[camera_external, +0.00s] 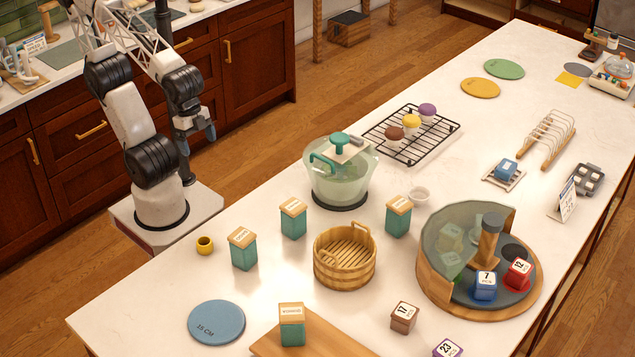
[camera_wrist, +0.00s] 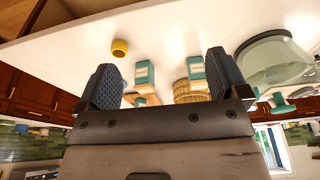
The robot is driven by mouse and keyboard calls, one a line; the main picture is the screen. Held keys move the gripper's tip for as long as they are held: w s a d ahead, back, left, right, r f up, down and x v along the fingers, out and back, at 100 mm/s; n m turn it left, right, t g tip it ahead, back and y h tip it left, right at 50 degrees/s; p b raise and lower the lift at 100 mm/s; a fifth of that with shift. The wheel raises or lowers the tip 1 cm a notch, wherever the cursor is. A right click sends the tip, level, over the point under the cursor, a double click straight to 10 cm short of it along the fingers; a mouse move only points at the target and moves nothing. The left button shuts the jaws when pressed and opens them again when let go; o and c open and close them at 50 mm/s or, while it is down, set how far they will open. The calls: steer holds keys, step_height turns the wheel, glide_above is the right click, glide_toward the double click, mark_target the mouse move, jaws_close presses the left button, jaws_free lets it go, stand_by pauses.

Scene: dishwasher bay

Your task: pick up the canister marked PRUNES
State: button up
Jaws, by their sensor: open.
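Several teal canisters with wooden lids and small white labels stand upright on the white counter. In the external view one is at the left (camera_external: 244,250), one behind it (camera_external: 293,220), one right of the wooden tub (camera_external: 398,217), and one on a wooden board at the front (camera_external: 292,326). The label lettering is too small for me to tell surely which reads PRUNES. My gripper (camera_external: 197,130) is open and empty, raised beyond the counter's left edge, apart from all canisters. In the wrist view, two canisters (camera_wrist: 144,74) (camera_wrist: 196,68) show clearly between or near my fingers.
A slatted wooden tub (camera_external: 345,262) stands among the canisters. A glass bowl with a teal-handled lid (camera_external: 340,180), a small yellow cup (camera_external: 205,245) and a blue disc (camera_external: 217,322) are nearby. A rotating tray (camera_external: 440,285) with a clear guard is at the right.

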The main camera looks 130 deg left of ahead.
steer(key=m+g+y, duration=0.2)
steer(key=m+y, duration=1.2)
steer(key=m, duration=0.4)
glide_above(293, 209)
steer(key=s+d, duration=0.1)
steer(key=d, duration=0.2)
step_height(293, 209, down, 4)
steer(key=shift+d+f, duration=0.15)
steer(key=shift+d, duration=0.05)
steer(key=shift+f, duration=0.1)
steer(key=shift+h, duration=0.3)
steer(key=shift+f, duration=3.4)
steer(key=shift+x, duration=2.5)
